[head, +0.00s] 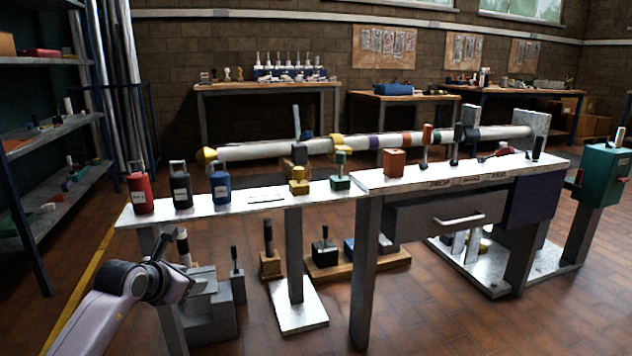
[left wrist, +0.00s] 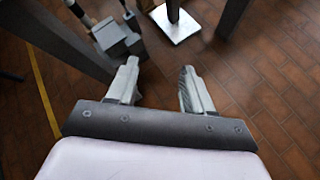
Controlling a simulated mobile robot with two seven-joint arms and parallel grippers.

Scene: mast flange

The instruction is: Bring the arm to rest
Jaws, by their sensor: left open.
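My left arm comes in at the lower left of the head view, in front of the bench's left end. My left gripper (left wrist: 160,80) shows in the left wrist view with its two fingers apart and nothing between them. It points down towards the brick-tiled floor. In the head view its fingers are hard to make out. My right gripper is in neither view. A long pale mast (head: 290,149) with coloured bands lies level along the back of the bench (head: 268,201).
Close to my left arm are a bench leg and a grey stepped block (head: 207,308). A shelf rack (head: 55,155) stands at the left. Floor at the front right is clear.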

